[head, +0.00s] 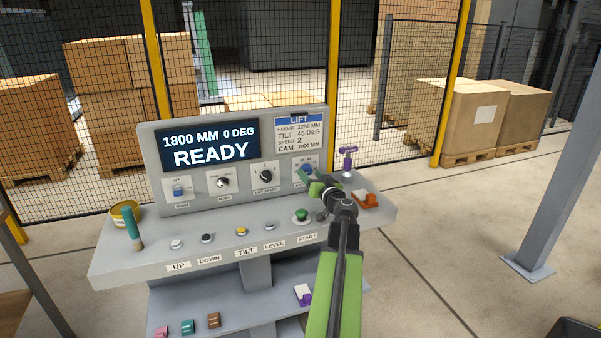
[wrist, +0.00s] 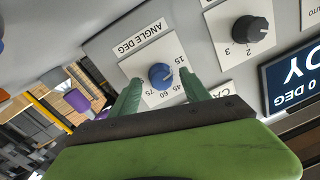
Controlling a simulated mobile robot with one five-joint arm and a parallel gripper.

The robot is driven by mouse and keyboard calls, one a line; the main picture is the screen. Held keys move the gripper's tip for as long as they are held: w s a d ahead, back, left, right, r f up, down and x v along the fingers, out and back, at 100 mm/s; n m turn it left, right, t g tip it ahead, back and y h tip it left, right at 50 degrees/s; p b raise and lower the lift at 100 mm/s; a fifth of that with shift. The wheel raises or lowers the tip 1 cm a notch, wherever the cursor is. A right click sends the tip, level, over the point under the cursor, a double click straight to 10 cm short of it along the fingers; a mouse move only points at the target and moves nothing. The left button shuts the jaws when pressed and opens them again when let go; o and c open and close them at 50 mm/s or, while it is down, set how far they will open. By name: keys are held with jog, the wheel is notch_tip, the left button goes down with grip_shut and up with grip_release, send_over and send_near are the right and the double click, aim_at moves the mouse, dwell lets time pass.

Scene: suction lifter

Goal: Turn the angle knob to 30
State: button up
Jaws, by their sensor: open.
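My gripper (wrist: 163,87) is open, with one green finger on each side of the knob's near side. I cannot tell if either finger touches it. In the head view, the blue knob (head: 307,169) is partly hidden behind my gripper (head: 312,181) at the panel's right end.
The display (head: 210,147) reads 1800 MM, 0 DEG, READY. A black speed knob (head: 265,175) sits left of the angle knob. A green START button (head: 302,215) is below. A purple-handled item (head: 347,160) and an orange item (head: 367,200) stand to the right.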

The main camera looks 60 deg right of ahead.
jog(key=shift+w+d, duration=0.35)
jog(key=shift+w, duration=0.15)
jog(key=shift+c, duration=0.2)
grip_shut()
jog(key=shift+s+d, duration=0.1)
jog(key=shift+d, duration=0.05)
jog(key=shift+a+f+m, duration=0.1)
jog(key=shift+a+m, duration=0.1)
jog(key=shift+m, duration=1)
jog(key=m+b, duration=0.1)
jog(key=m, duration=0.4)
jog(key=shift+a, duration=0.1)
jog(key=shift+m, duration=0.4)
